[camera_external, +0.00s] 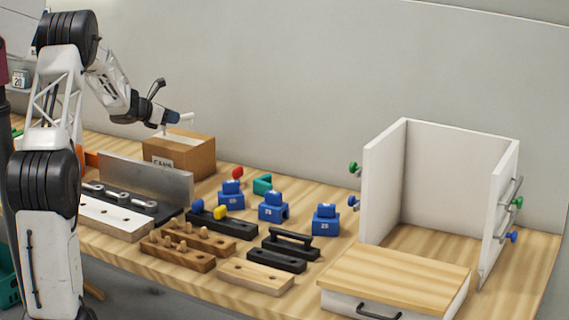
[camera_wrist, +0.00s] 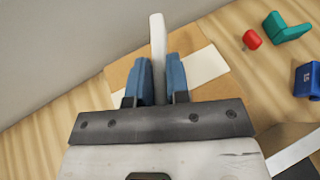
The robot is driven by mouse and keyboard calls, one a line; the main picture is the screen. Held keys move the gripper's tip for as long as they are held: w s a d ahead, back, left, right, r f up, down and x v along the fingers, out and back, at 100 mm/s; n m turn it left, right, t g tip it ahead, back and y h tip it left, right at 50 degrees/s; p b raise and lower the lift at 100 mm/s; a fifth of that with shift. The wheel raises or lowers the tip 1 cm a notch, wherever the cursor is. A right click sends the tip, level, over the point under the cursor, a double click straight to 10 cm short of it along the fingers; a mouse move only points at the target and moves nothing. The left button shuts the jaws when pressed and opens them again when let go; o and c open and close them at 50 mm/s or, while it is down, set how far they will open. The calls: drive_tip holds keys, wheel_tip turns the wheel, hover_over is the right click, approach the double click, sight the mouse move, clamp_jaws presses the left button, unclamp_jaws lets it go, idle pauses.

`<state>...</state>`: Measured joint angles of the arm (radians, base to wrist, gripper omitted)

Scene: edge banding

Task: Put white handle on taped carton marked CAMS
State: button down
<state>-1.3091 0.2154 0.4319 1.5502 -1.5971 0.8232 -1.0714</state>
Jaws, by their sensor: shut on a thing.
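The taped carton marked CAMS (camera_external: 196,158) stands at the back left of the bench, closed, with a pale tape strip along its top. The carton top also shows in the wrist view (camera_wrist: 118,75), with the white tape (camera_wrist: 205,66) on it. My gripper (camera_external: 172,119) is over the carton. In the wrist view my gripper's blue fingers (camera_wrist: 158,80) are shut on the white handle (camera_wrist: 157,38), which sticks out beyond the fingertips. The handle (camera_external: 187,117) looks to be a little above the carton top; whether any part touches it I cannot tell.
A metal fence (camera_external: 146,180) stands just in front of the carton. Blue blocks (camera_external: 272,207), a red knob (camera_external: 237,173) and a teal bracket (camera_external: 262,184) lie to its right. A white cabinet (camera_external: 383,182) stands at the far right.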

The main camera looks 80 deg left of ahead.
drive_tip(key=shift+f, duration=0.95)
drive_tip(key=shift+f, duration=0.15)
drive_tip(key=c, duration=1.1)
unclamp_jaws()
